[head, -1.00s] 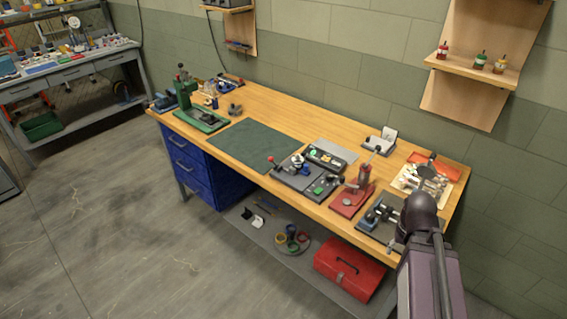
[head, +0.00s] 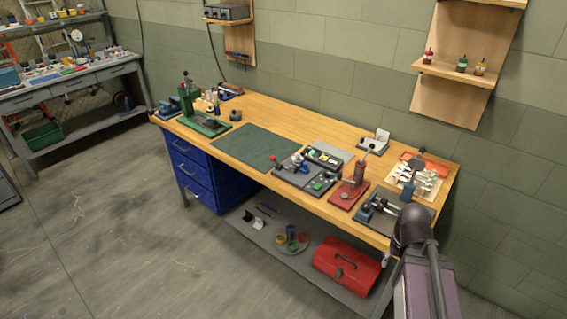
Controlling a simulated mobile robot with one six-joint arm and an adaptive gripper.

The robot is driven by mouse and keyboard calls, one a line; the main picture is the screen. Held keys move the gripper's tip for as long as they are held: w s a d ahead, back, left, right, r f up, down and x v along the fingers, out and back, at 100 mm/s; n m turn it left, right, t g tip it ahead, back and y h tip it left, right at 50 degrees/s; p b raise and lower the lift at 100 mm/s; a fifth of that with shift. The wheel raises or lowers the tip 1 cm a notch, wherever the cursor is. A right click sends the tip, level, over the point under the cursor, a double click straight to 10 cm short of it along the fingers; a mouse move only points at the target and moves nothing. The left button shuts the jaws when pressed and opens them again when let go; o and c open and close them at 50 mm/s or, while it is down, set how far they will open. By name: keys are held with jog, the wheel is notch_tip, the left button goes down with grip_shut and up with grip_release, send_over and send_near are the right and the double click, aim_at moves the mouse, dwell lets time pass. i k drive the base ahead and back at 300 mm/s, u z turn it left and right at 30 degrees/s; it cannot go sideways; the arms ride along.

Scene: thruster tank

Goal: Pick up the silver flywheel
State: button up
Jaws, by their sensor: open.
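I cannot pick out the silver flywheel with certainty. Small metallic parts show on the dark fixture with a red-knobbed lever (head: 297,171) near the middle of the workbench (head: 262,108), but they are too small to name. Light pieces stand on a pale board (head: 428,187) at the bench's right end. My arm (head: 428,275) rises at the lower right, its dark rounded joint in front of the bench's right end.
A red press (head: 353,185), a dark clamp fixture (head: 378,208) and an open parts tray (head: 325,157) crowd the right half. The green mat (head: 255,143) is bare. A green press (head: 200,115) stands at left. A red toolbox (head: 346,266) sits on the lower shelf. Floor at left is open.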

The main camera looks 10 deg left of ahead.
aim_at(296, 158)
jog(key=u, duration=0.1)
jog(key=k, duration=0.1)
jog(key=z, duration=0.25)
jog(key=i, duration=1.05)
jog(key=u, duration=0.05)
